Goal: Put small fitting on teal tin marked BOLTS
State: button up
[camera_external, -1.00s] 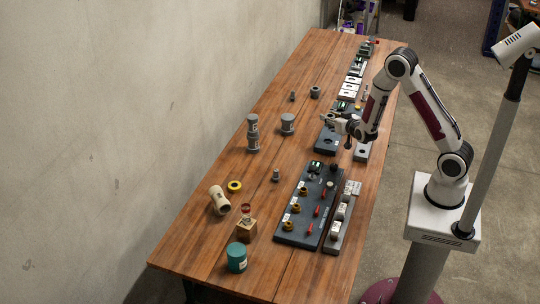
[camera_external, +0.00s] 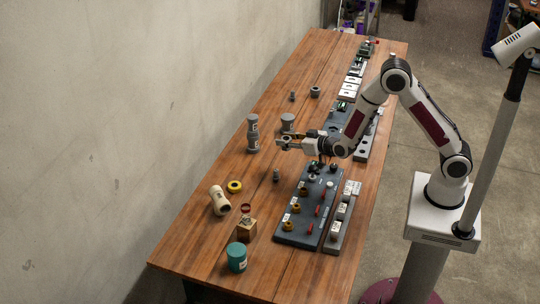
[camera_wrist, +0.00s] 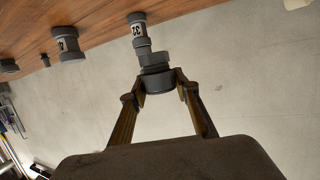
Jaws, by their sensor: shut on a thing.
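The teal tin (camera_external: 236,258) stands near the front end of the table, with a white label too small to read in the external view. My gripper (camera_external: 281,143) is above the middle of the table, beyond the tin and to its right. In the wrist view my gripper (camera_wrist: 161,88) is shut on a small dark grey fitting (camera_wrist: 158,82), held between the fingertips. In the external view the fitting is too small to make out clearly.
A tall labelled grey pipe piece (camera_external: 253,134) and a wide grey fitting (camera_external: 288,121) stand close to my gripper. A beige pipe (camera_external: 219,200), yellow ring (camera_external: 235,186) and wooden block (camera_external: 246,230) lie nearer the tin. A dark panel (camera_external: 308,205) lies to the right.

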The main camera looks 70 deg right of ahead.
jog(key=w+a+r+n+y, duration=0.1)
jog(key=w+a+n+y, duration=0.15)
jog(key=a, duration=0.85)
jog(key=w+a+r+n+y, duration=0.2)
jog(key=a+n+y, duration=0.15)
jog(key=a, duration=0.85)
notch_tip(320, 180, up, 4)
jog(key=n+g+y, duration=0.4)
jog(key=n+y, duration=0.2)
jog(key=y, duration=0.3)
send_over(236, 249)
jog(key=shift+f, duration=0.4)
jog(key=shift+f, duration=3.15)
jog(key=shift+f, duration=1.85)
jog(key=shift+f, duration=0.1)
